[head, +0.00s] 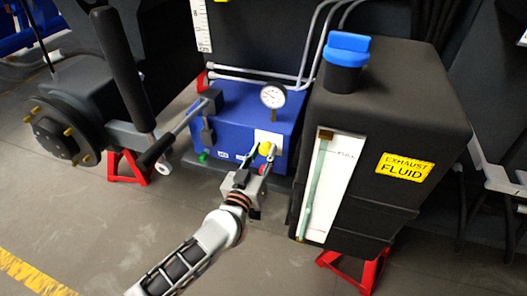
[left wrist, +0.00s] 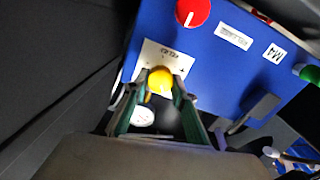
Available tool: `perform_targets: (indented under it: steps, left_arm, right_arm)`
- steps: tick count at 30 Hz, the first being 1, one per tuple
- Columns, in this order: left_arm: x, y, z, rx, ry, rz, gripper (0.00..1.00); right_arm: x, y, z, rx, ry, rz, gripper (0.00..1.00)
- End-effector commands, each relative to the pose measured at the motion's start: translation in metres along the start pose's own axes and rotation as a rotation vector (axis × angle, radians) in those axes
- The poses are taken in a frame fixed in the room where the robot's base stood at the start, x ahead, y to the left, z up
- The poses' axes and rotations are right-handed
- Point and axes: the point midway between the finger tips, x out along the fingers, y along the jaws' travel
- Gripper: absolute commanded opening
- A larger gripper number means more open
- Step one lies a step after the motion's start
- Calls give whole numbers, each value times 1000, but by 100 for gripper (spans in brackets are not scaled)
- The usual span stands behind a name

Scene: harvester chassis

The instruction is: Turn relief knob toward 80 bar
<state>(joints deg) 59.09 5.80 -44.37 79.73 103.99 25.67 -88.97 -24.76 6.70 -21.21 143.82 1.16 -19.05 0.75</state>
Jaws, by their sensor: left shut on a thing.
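The yellow relief knob (head: 266,148) is on the front of the blue pump box (head: 240,112), beside a white label plate. In the left wrist view the yellow knob (left wrist: 160,80) sits between the two fingers of my left gripper (left wrist: 162,92), which is shut on it. The white plate (left wrist: 165,58) behind the knob carries lettering too small to read. A round white pressure gauge (head: 272,96) stands on top of the box; its reading is too small to tell. My right gripper is not in view.
A black tank (head: 400,120) with a blue cap (head: 346,48) stands close on the right. A pump lever (head: 170,138) sticks out on the left.

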Motion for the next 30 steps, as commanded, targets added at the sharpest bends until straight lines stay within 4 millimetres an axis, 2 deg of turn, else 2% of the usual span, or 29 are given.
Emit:
perform_targets:
  steps: [8,18,30]
  left_arm:
    - [0,1,-2,-232,7,2,4]
    - [0,0,2,-556,14,1,4]
    - [-1,0,5,-939,23,0,4]
  right_arm:
    - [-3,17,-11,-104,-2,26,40]
    - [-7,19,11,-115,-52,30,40]
    - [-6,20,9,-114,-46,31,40]
